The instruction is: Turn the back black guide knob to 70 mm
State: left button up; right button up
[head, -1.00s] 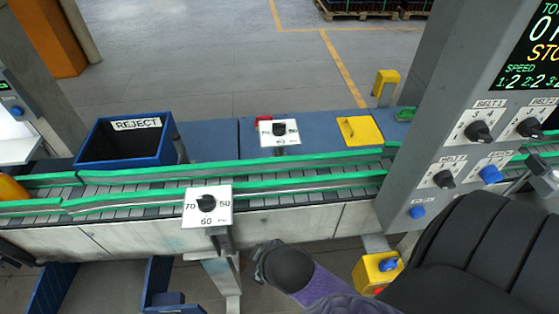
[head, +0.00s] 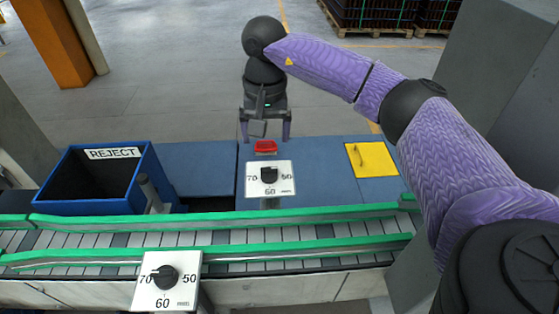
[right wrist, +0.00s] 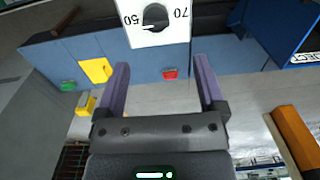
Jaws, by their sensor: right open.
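The back black guide knob (head: 269,174) sits on a white plate (head: 284,187) marked 70 at left, 60 at the bottom and 50 at right. Its pointer is too small to read surely. In the right wrist view the knob (right wrist: 155,16) and its plate (right wrist: 152,40) appear upside down at the top, ahead of the fingers. My right gripper (head: 265,136) is open and empty, beyond the back plate and apart from it. It also shows in the wrist view (right wrist: 162,76) with fingers spread. My left gripper is not in view.
A front black knob (head: 165,276) on a similar plate stands on the near side of the conveyor (head: 210,240), which has green guide rails. A blue REJECT bin (head: 90,205) is at left. A red piece (head: 265,147) lies behind the back plate, and a yellow panel (head: 371,159) is at right.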

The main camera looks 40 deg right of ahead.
aim_at(269, 169)
jog(key=shift+s+d+f, duration=0.1)
jog(key=shift+d+f, duration=0.25)
jog(key=shift+f, duration=0.2)
jog(key=f, duration=0.8)
jog(key=shift+a+f, duration=0.25)
jog(key=shift+f, duration=0.15)
grip_shut()
